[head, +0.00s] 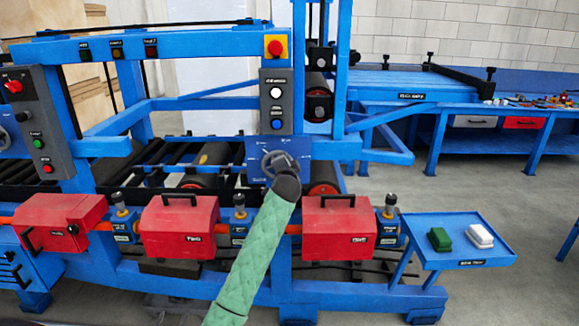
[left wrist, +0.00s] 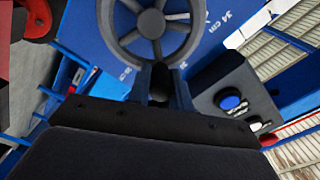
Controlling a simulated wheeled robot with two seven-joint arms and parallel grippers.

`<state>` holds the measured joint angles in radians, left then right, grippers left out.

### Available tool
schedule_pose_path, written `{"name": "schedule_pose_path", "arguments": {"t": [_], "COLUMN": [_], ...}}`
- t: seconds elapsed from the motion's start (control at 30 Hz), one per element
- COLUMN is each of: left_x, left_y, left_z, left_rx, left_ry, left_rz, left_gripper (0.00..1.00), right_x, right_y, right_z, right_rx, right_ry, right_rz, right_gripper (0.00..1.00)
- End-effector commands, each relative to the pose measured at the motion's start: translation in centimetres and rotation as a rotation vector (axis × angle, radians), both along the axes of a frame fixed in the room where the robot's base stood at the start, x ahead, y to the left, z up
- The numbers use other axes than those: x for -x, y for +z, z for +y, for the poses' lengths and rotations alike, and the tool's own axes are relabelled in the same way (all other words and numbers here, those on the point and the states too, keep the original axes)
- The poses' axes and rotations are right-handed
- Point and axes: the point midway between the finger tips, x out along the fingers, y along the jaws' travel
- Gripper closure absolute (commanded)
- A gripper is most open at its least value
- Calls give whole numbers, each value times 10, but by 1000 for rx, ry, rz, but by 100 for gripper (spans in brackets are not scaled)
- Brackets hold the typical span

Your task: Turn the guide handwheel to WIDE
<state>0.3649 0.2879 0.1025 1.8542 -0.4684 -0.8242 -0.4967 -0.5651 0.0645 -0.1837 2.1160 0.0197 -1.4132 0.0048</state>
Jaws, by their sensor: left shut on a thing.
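The guide handwheel (head: 272,160) is dark grey and sits on a blue plate (head: 261,148) below the grey button panel. My left arm, in a green sleeve, reaches up to it, and its dark wrist hides part of the wheel in the head view. In the left wrist view the handwheel (left wrist: 152,22) shows with spokes and a round hub. My left gripper (left wrist: 160,88) is shut on the handwheel, with its fingers on either side of a dark part at the rim. The blue plate has white cm marks, one reading 34 cm. My right gripper is not in view.
The grey panel (head: 277,100) with white and blue buttons is just above the wheel. A red stop button (head: 275,47) is higher up. Red boxes (head: 180,226) line the front rail. A blue side tray (head: 460,242) holds green and white blocks. Open floor lies right.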

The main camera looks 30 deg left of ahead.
Motion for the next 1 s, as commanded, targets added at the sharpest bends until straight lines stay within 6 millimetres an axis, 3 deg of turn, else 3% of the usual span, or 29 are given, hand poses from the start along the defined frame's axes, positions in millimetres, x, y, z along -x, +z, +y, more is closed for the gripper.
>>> {"name": "schedule_pose_path", "arguments": {"t": [0.5,1.0], "left_x": [11,16], "left_y": [7,7], "left_z": [18,27], "left_rx": [388,558], "left_ry": [2,2], "left_rz": [-234,-335], "left_gripper": [100,100], "right_x": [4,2], "right_y": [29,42], "right_z": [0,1], "right_rx": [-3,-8], "right_ry": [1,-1], "right_rz": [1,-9], "right_gripper": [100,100]}}
